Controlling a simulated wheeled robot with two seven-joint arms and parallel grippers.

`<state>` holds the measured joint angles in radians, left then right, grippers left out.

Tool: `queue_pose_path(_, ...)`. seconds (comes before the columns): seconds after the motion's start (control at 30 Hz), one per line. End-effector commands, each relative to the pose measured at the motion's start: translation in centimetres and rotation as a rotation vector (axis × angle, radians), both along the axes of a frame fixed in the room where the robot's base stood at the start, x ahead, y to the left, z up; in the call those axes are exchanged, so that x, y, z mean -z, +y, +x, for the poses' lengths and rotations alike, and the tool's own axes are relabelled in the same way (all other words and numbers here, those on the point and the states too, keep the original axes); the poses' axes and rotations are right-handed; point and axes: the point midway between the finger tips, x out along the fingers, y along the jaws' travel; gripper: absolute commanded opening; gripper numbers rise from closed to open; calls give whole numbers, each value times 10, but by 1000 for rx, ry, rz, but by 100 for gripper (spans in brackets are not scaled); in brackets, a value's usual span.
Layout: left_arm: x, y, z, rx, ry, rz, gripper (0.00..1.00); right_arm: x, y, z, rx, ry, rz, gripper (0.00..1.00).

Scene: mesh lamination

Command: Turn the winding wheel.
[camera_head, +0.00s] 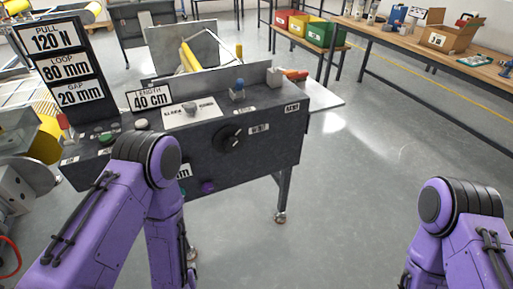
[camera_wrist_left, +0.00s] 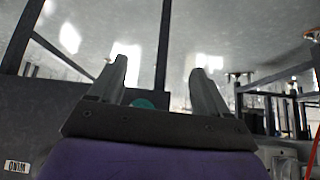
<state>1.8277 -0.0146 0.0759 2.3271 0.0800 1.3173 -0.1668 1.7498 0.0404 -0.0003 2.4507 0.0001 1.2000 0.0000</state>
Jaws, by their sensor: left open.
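The winding wheel appears to be the dark round knob (camera_head: 230,138) with a crank-like grip on the front of the dark machine panel (camera_head: 270,150). A small white label beside it is hard to read. In the left wrist view a label reading WIND upside down (camera_wrist_left: 16,166) sits on a dark surface at lower left; the wheel itself is not clear there. My left gripper (camera_wrist_left: 158,68) is open, its two fingers apart with no object visibly gripped. A small teal round part (camera_wrist_left: 143,103) shows between the finger bases. My right gripper is out of view.
The panel top carries a blue-topped lever (camera_head: 239,88), a grey knob (camera_head: 190,107) and buttons. A sign (camera_head: 60,65) stands at left. A workbench (camera_head: 420,48) stands at back right; the floor between is clear.

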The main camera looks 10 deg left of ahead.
Motion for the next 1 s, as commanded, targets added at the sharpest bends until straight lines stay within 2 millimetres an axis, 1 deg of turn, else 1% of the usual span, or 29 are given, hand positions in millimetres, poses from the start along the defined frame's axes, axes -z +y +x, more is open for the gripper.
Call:
queue_pose_path(0.03, -5, -17, 61, 38, -152, 47, 77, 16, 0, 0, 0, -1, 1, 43)
queue_pose_path(0.07, -17, -28, 95, 53, -244, 84, 77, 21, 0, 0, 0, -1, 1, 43)
queue_pose_path(0.1, -38, -44, 138, 63, -362, 135, 77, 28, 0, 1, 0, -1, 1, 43)
queue_pose_path(0.17, -77, -71, 190, 55, -521, 209, 77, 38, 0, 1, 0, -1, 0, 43)
queue_pose_path(0.2, -105, -89, 217, 37, -613, 253, 77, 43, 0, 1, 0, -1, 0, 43)
queue_pose_path(0.27, -145, -112, 244, -2, -720, 307, 77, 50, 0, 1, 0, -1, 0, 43)
queue_pose_path(0.3, -168, -125, 255, -33, -773, 336, 77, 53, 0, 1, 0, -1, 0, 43)
queue_pose_path(0.33, -182, -133, 261, -55, -801, 351, 77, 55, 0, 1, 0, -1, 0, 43)
queue_pose_path(0.4, -205, -145, 268, -90, -839, 376, 77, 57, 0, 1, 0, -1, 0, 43)
queue_pose_path(0.47, -214, -148, 272, -106, -849, 387, 77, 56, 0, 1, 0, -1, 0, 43)
queue_pose_path(0.57, -216, -139, 284, -111, -848, 389, 77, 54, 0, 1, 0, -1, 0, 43)
queue_pose_path(0.8, -215, -108, 329, -108, -846, 388, 77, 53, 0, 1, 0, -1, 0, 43)
queue_pose_path(0.9, -215, -98, 344, -107, -847, 389, 77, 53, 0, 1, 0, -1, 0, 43)
queue_pose_path(1.0, -215, -93, 352, -105, -846, 389, 77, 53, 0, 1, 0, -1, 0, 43)
